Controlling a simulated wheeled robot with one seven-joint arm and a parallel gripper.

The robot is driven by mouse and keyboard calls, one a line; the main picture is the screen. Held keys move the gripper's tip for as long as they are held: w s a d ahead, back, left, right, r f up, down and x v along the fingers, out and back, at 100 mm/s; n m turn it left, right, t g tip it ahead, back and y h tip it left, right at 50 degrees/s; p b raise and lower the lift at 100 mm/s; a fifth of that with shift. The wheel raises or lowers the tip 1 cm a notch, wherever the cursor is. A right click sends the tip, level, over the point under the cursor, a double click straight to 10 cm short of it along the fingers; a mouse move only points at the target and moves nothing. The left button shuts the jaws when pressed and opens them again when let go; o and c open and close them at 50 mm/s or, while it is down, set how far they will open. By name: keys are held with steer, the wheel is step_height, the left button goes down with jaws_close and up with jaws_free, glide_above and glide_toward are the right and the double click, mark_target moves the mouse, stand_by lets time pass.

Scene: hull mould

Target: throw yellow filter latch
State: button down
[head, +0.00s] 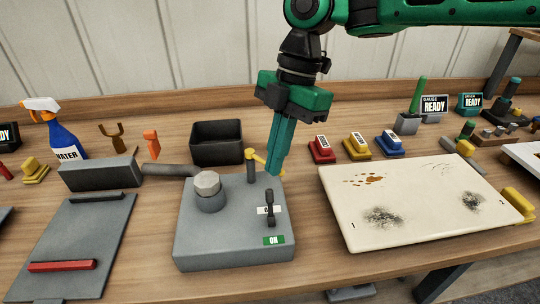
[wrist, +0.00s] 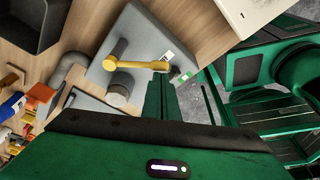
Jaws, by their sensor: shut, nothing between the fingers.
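The yellow filter latch (head: 250,158) stands at the back right of the grey filter box (head: 225,240), with its arm pointing right in the head view. In the wrist view the latch (wrist: 135,64) lies across the box, its arm ending just beyond my fingertips. My gripper (head: 274,172) points down, shut and empty, with its fingertips at the box's back right corner, beside the latch arm. I cannot tell whether they touch it. The fingers also show in the wrist view (wrist: 161,84). They partly hide the latch's end in the head view.
The box also carries a black lever (head: 270,207), a green ON label (head: 274,240) and a round grey cap (head: 208,184). A dark bin (head: 217,143) stands behind it. Red, yellow and blue blocks (head: 357,146) and a cream panel (head: 420,215) lie to the right.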

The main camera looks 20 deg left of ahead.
stand_by(0.4)
steer(key=shift+w+a, duration=0.5)
steer(key=shift+a, duration=0.1)
step_height(320, 180, up, 12)
steer(key=s, duration=0.1)
steer(key=shift+a+f, duration=0.15)
stand_by(0.4)
stand_by(0.3)
